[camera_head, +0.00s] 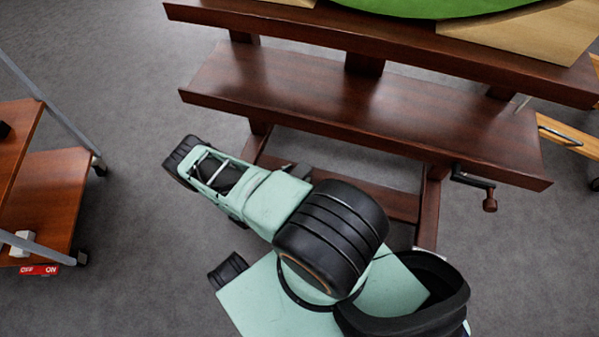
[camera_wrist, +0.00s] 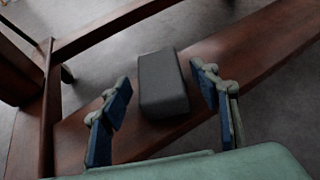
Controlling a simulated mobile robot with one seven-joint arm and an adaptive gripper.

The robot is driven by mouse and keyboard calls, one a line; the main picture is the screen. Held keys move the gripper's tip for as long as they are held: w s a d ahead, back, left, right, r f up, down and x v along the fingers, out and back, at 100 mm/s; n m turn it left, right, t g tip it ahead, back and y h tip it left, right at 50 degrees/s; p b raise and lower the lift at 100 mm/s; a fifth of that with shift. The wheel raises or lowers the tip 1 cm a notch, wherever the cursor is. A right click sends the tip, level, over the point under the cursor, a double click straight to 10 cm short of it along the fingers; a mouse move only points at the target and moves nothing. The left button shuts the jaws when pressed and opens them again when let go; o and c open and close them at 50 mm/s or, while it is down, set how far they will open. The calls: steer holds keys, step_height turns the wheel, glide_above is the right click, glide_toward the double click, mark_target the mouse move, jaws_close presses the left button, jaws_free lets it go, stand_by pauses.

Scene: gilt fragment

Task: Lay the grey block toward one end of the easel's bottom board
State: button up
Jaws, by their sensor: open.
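The grey block (camera_wrist: 162,85) lies on a dark reddish-brown wooden board (camera_wrist: 245,50) in the wrist view. My gripper (camera_wrist: 160,88) is open, with one blue-padded finger to the left of the block and one to its right. Gaps show between both fingers and the block; I cannot tell how deep it sits between them. In the head view, the easel's dark wooden bottom board (camera_head: 350,98) runs across the upper middle, and its visible top is bare. The block is not seen there, and I cannot make out my fingertips.
The easel's upper ledge (camera_head: 400,48) holds a green round thing (camera_head: 430,8). A lower crossbar (camera_head: 385,203) and a crank handle (camera_head: 478,185) are below the bottom board. A wooden cart (camera_head: 50,195) stands at the left. Grey floor (camera_head: 130,130) lies open between cart and easel.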

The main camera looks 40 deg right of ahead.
steer(key=p+v, duration=0.1)
steer(key=v, duration=0.8)
steer(key=shift+p, duration=0.4)
steer(key=shift+a+r, duration=0.1)
steer(key=shift+r, duration=0.05)
